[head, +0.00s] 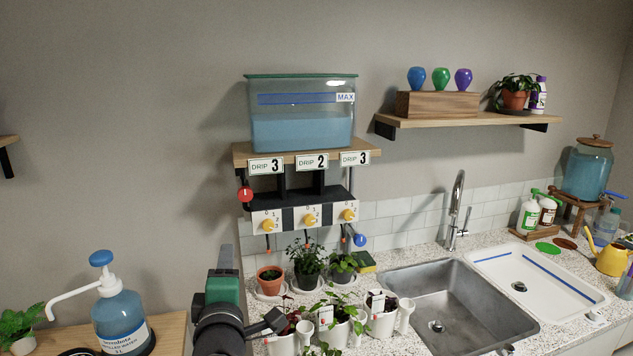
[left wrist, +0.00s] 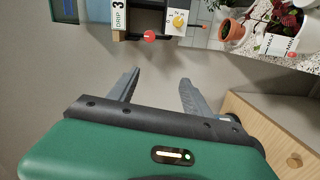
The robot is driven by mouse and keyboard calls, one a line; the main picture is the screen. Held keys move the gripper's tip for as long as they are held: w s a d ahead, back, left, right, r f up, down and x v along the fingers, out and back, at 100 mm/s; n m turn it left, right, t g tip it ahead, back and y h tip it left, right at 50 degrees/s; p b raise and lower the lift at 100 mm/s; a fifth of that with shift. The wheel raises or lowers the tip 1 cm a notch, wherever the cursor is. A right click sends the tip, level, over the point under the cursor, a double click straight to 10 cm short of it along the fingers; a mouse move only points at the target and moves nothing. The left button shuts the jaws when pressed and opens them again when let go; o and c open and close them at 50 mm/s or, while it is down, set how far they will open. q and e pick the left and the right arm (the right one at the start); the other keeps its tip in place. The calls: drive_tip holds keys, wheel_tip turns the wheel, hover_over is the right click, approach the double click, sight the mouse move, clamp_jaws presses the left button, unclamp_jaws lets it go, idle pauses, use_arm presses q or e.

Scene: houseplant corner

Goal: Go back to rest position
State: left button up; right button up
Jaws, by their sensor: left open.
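My left gripper (head: 227,258) rises from the bottom of the head view, its green body below the grey fingers. In the left wrist view the gripper (left wrist: 160,92) has its two fingers spread apart with nothing between them. It is left of the drip shelf and apart from the plants; in the head view my arm hides part of the counter's left end. My right gripper is in neither view.
The drip shelf (head: 236,156) bears a water tank (head: 300,130), with a red knob (head: 245,194) at its left. Potted plants stand below, by the sink (head: 450,310). A pump bottle (head: 120,320) stands on a wooden surface at the left. Bare wall lies between.

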use_arm(q)
drive_tip(key=s+d+f+m+g+h+p, duration=0.1)
drive_tip(key=s+f+m+g+h+p, duration=0.15)
drive_tip(key=f+m, duration=0.45)
drive_tip(key=s+d+f+m+g+h+p, duration=0.1)
drive_tip(key=s+f+m+g+h, duration=0.2)
drive_tip(key=f, duration=0.6)
drive_tip(key=s+a+f+m+g+y+p, duration=0.1)
drive_tip(key=s+a+f+m+g, duration=0.1)
drive_tip(key=s+f+m+g, duration=0.2)
drive_tip(key=s+a+f+m+g+y+p, duration=0.1)
drive_tip(key=s+a+f+m+g, duration=0.2)
drive_tip(key=s, duration=1)
wheel_tip(320, 180, down, 5)
drive_tip(key=shift+f+m+g, duration=0.1)
drive_tip(key=shift+m+g, duration=0.85)
drive_tip(key=shift+m, duration=0.05)
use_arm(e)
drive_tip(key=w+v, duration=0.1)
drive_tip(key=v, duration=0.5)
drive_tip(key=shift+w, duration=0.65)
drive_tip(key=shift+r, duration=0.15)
